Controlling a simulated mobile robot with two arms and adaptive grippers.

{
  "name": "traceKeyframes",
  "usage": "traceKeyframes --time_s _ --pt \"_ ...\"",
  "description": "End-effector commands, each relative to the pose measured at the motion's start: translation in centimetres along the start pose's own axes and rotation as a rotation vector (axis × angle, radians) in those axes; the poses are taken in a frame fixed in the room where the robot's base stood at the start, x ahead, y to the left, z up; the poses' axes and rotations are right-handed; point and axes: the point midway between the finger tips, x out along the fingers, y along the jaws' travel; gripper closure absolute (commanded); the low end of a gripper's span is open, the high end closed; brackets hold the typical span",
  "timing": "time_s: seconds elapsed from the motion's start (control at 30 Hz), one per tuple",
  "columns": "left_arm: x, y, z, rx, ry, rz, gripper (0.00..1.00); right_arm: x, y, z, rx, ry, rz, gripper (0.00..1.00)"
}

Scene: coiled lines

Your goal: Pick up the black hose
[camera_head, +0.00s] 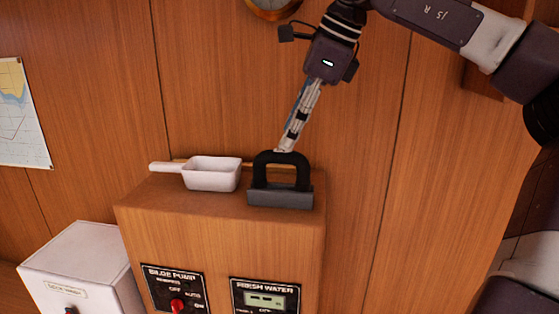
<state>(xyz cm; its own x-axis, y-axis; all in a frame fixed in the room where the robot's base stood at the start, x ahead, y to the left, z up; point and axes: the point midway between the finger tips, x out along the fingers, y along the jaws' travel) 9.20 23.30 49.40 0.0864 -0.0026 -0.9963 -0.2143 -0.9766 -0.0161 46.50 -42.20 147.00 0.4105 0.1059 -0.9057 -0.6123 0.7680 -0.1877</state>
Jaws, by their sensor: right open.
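I cannot make out a plain coil of black hose. A thick black arch (282,165) stands on a dark grey block (280,197) on top of the wooden cabinet; it looks like a handle. My left gripper is out of view.
A white scoop (211,174) lies left of the arch on the cabinet top (150,200). The cabinet front carries a bilge pump switch panel (175,290) and a fresh water panel (265,298). A white box (85,262) stands at lower left. A chart (22,115) hangs on the wall.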

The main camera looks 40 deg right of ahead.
Motion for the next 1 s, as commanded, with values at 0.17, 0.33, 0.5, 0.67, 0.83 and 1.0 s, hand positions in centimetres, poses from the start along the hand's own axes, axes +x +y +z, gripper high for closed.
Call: traceKeyframes --time_s 0.17,0.33,0.5,0.67,0.83,1.0 --pt "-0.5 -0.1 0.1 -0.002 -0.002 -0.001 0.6 1.7 0.1 -0.1 -0.006 0.012 0.0 0.6" --pt "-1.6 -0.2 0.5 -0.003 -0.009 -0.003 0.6 3.5 0.0 -0.1 -0.006 0.01 0.002 0.6" --pt "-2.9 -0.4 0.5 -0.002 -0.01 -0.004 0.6 6.2 -0.1 -0.3 -0.004 0.01 0.002 0.6" --pt "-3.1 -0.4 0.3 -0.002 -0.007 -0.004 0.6 7.5 -0.1 -0.3 -0.003 0.007 0.0 0.6" --pt "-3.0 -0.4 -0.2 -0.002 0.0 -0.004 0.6 7.6 -0.1 -0.3 -0.003 0.006 -0.002 0.6" --pt "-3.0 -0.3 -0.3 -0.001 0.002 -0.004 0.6 7.5 -0.1 -0.3 -0.003 0.006 -0.002 0.74"
